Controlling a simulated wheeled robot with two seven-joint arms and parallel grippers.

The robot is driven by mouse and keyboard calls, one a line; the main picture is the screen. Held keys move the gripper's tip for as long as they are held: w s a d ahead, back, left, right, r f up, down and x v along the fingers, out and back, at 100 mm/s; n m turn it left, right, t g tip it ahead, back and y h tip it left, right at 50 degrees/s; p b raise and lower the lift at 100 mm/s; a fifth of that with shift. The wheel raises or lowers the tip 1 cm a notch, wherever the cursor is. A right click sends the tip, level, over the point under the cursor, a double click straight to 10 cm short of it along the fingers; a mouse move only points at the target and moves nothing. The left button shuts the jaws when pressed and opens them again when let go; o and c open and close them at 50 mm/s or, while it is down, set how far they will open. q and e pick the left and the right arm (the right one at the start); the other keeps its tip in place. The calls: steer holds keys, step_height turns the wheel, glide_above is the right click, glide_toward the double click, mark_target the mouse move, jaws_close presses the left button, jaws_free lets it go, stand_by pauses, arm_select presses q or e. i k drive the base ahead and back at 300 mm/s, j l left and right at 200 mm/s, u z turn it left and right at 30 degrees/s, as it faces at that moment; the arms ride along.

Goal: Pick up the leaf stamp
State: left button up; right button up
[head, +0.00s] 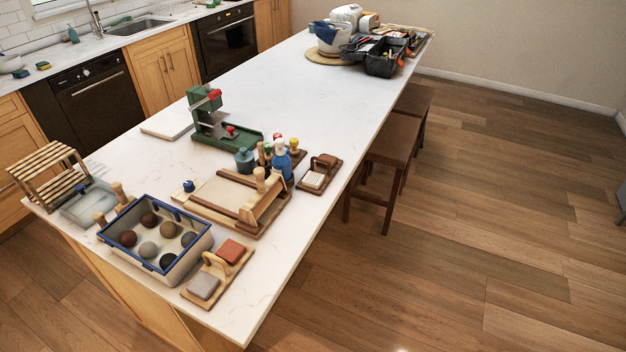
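Several small stamp-like tools with coloured tops stand in a wooden holder near the right edge of the white island. A blue bottle (281,165) stands in front and hides part of the holder. The stamp faces do not show, so I cannot tell which one is the leaf stamp. A small blue-topped piece (188,186) lies by the wooden roller board; its kind is unclear. Neither of my grippers is in view.
A green press (216,127), teal jar (244,160) and roller board (207,211) surround the holder. A blue-rimmed box (187,257) of clay balls, sponge board (234,270) and slatted rack (48,168) stand nearer. The island's middle (290,95) is clear; stools (385,165) stand right.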

mark_target(293, 142)
steer(key=i+j, duration=0.1)
steer(key=j, duration=0.4)
steer(key=i+j, duration=0.1)
steer(key=j, duration=0.45)
steer(key=i+j, duration=0.1)
steer(key=j, duration=0.4)
steer(key=i+j, duration=0.1)
steer(key=j, duration=0.45)
steer(key=u, duration=0.05)
